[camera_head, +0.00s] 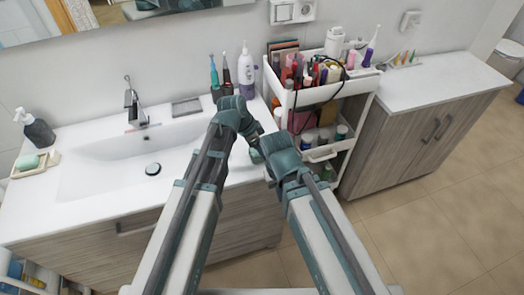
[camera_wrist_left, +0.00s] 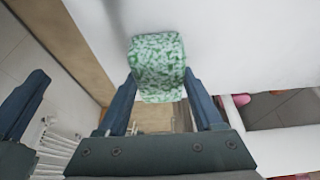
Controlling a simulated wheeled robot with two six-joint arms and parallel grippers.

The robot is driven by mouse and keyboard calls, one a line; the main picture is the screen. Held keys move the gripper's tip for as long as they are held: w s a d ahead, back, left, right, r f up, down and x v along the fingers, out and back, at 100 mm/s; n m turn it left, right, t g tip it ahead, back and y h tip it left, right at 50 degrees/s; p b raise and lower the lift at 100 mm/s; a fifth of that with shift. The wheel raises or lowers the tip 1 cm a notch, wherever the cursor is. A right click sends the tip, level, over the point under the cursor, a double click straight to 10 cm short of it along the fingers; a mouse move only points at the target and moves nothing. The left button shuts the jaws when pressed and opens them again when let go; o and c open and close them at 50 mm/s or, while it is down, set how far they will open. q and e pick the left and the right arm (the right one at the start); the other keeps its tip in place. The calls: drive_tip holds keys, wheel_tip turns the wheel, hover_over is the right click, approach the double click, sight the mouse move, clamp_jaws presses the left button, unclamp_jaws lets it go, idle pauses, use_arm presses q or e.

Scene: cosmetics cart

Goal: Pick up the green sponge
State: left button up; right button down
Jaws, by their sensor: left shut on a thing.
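The green sponge (camera_wrist_left: 158,68) is a mottled green and white block in the left wrist view. My left gripper (camera_wrist_left: 160,88) is shut on it, with one dark finger on each side. The sponge sits beside the pale countertop edge; I cannot tell whether it touches it. In the head view my left arm reaches to the right end of the sink counter, and the gripper's fingers are mostly hidden. My right arm reaches in beside it, and the fingers of my right gripper (camera_head: 270,183) are too small and covered to read.
A white cart (camera_head: 322,155) full of cosmetics stands right of the sink counter (camera_head: 100,195). A purple and white bottle (camera_head: 246,74) and toothbrushes stand at the counter's back right. A soap dish (camera_head: 36,165) lies at far left.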

use_arm(q)
wheel_tip(320, 180, up, 10)
drive_tip(key=p, duration=1)
